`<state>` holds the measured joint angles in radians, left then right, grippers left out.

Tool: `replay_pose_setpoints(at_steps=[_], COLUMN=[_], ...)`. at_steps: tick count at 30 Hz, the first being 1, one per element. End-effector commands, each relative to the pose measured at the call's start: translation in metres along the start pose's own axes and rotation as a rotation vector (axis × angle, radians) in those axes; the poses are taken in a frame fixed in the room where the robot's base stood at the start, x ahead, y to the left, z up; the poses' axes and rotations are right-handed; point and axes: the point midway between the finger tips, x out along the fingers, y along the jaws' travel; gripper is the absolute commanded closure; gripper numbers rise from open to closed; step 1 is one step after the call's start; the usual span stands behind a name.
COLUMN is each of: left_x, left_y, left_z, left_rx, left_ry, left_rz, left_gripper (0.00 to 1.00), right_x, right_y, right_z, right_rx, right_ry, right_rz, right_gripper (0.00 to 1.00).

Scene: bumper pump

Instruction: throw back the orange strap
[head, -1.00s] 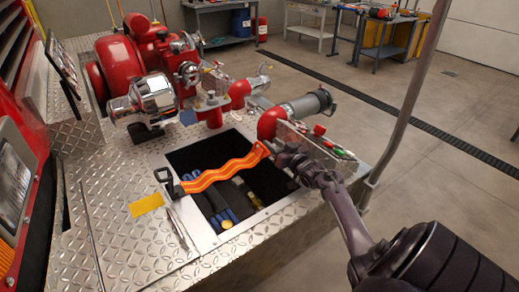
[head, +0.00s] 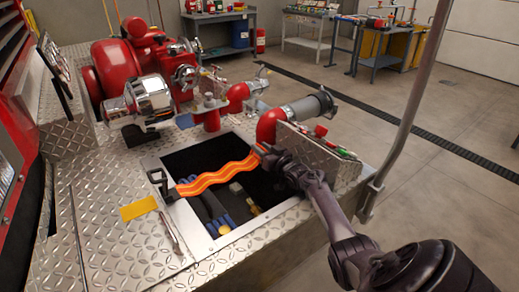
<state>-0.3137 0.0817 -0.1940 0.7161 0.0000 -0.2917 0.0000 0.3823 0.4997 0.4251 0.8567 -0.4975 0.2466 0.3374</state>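The orange strap (head: 220,176) with yellow stripes stretches across the open compartment (head: 177,161) in the diamond-plate deck. Its left end meets a black buckle (head: 160,181) on the left rim. Its right end is at my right gripper (head: 264,152), whose fingers appear closed around it at the compartment's right side. Blue-handled items (head: 212,212) and other dark things lie in the compartment under the strap. My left gripper is not in view.
Red pump fittings and a grey capped outlet (head: 304,107) stand behind the compartment. A vertical grey pole (head: 412,100) rises at the deck's right corner. A yellow label (head: 138,208) and a thin metal bar (head: 172,233) lie on the left deck. Workbenches stand far back.

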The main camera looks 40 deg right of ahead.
Motion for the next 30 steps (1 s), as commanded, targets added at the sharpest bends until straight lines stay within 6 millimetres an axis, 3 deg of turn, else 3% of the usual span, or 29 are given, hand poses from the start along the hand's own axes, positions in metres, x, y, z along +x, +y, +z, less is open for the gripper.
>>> replay_pose_setpoints(at_steps=[6, 15, 23, 30], left_x=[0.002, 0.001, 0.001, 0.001], left_y=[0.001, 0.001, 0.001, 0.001], left_z=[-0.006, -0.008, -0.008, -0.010], left_rx=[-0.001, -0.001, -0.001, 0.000], left_ry=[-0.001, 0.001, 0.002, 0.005], left_rz=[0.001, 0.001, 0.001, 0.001], left_gripper=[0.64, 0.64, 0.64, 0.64], right_x=[0.014, 0.016, 0.015, 0.015], right_y=[0.000, 0.000, 0.001, 0.001], right_z=[0.000, 0.000, 0.000, -0.001], right_rx=[0.001, 0.000, -0.001, -0.002], right_ry=[0.001, 0.000, 0.000, 0.001], right_rz=[0.000, 0.000, 0.001, 0.002], right_gripper=[0.68, 0.68, 1.00, 1.00])
